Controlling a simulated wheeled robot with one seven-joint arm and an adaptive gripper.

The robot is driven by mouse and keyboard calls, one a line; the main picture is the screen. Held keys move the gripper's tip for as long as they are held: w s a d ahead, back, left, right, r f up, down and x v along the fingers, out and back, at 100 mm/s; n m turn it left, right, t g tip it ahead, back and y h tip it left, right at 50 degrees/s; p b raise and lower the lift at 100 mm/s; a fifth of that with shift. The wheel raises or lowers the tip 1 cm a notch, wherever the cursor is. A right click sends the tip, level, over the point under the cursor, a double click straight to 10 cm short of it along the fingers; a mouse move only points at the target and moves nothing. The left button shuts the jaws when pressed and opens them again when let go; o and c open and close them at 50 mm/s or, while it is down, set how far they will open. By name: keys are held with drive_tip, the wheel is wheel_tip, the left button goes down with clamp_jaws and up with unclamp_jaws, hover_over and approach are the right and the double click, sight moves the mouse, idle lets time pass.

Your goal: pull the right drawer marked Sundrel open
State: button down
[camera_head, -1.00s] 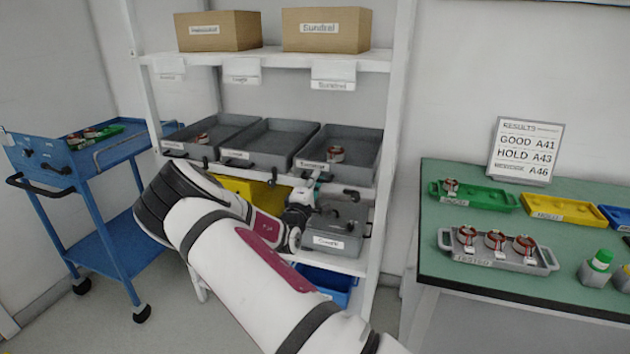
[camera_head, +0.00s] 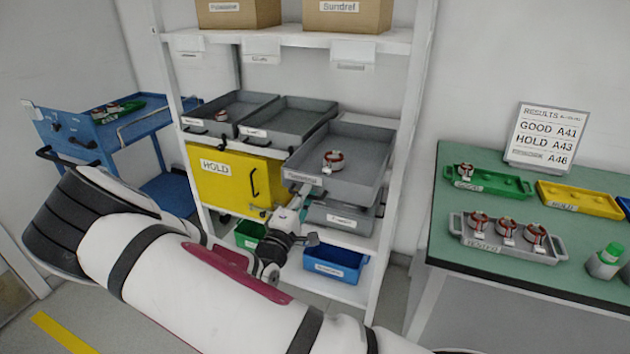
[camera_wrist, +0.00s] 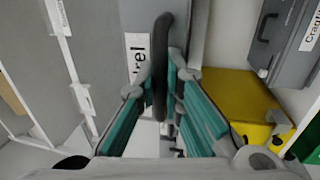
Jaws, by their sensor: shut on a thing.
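The right drawer (camera_head: 362,172) is a grey open-topped tray on the middle shelf. It juts out well past the two drawers to its left. A copper-and-white stator (camera_head: 334,160) lies in it. My gripper (camera_head: 301,194) is at the front of this drawer. In the wrist view my gripper (camera_wrist: 161,84) has its teal fingers shut on the dark drawer handle (camera_wrist: 160,60). The handle's grasped part is partly hidden.
A yellow HOLD box (camera_head: 225,178) stands below the left drawers, and a blue bin (camera_head: 336,262) sits on the lowest shelf. The green bench (camera_head: 440,215) with trays is to the right. A blue cart (camera_head: 85,150) stands at the left.

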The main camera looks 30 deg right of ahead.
drive_tip(key=shift+r+v, duration=0.2)
drive_tip(key=shift+v, duration=0.8)
drive_tip(key=shift+r+v, duration=0.15)
drive_tip(key=shift+v, duration=0.8)
drive_tip(key=c, duration=2)
unclamp_jaws()
drive_tip(key=shift+o, duration=0.2)
drive_tip(key=shift+a, duration=0.1)
drive_tip(key=v, duration=1.2)
drive_tip(key=shift+w, duration=0.1)
